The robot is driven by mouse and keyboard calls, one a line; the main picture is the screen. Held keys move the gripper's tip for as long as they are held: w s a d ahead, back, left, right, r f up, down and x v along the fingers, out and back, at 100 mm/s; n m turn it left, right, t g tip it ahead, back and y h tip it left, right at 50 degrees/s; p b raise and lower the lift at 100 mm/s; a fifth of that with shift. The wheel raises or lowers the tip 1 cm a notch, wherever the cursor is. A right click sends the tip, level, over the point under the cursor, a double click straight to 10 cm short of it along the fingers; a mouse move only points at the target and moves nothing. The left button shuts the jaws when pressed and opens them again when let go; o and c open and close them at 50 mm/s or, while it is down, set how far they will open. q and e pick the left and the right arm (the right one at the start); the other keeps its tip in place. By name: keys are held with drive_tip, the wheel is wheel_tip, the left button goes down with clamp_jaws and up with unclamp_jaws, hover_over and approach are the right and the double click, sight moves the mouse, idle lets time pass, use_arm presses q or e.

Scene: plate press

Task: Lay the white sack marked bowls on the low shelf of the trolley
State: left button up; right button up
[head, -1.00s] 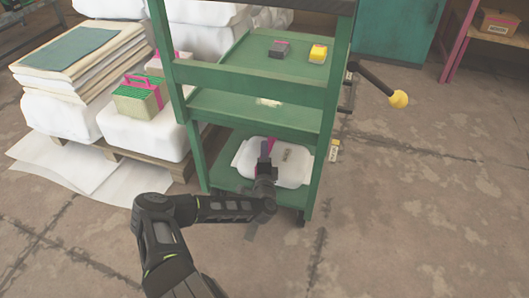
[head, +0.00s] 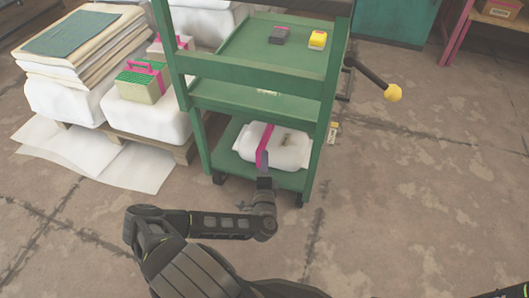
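The white sack (head: 290,153) lies flat on the low shelf (head: 222,157) of the green trolley (head: 255,90). A pink strap crosses the sack left of its middle, and a small grey print shows right of the strap, too small to read. My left gripper (head: 264,168) is at the front edge of the low shelf, in front of the sack near the strap. Its fingers are seen nearly edge on, so I cannot tell their gap or whether they touch the sack. My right gripper is out of view.
A dark block (head: 279,35) and a yellow block (head: 317,39) sit on the trolley's top tray. A black handle with a yellow knob (head: 393,92) sticks out right. Wrapped stacks (head: 147,115) on a pallet stand left.

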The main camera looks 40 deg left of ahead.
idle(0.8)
use_arm(q)
drive_tip(key=w+d+f+t+h, duration=0.1)
drive_tip(key=w+d+h, duration=0.15)
drive_tip(key=d, duration=0.35)
drive_tip(key=w+d+h, duration=0.1)
drive_tip(key=d+h, duration=0.3)
drive_tip(key=d, duration=0.2)
drive_tip(key=s+d+f+g+h, duration=0.1)
drive_tip(key=s+d+f+h, duration=0.15)
drive_tip(key=d, duration=0.35)
drive_tip(key=s+d+f+n+g+h, duration=0.1)
drive_tip(key=d+g+h, duration=0.15)
drive_tip(key=d, duration=0.45)
drive_tip(key=s+d+f+g+h, duration=0.1)
drive_tip(key=s+d+f+h, duration=0.1)
drive_tip(key=d+h, duration=0.3)
drive_tip(key=s+d+f+n+g, duration=0.2)
drive_tip(key=s+d+n+g, duration=0.25)
drive_tip(key=s, duration=0.45)
drive_tip(key=s+a+r+n+g+y, duration=0.1)
drive_tip(key=s+n+g, duration=0.4)
drive_tip(key=s, duration=0.5)
drive_tip(key=shift+s+a+r+n+y, duration=0.2)
drive_tip(key=shift+a+n+y, duration=0.25)
drive_tip(key=shift+n, duration=0.8)
drive_tip(key=shift+f, duration=0.1)
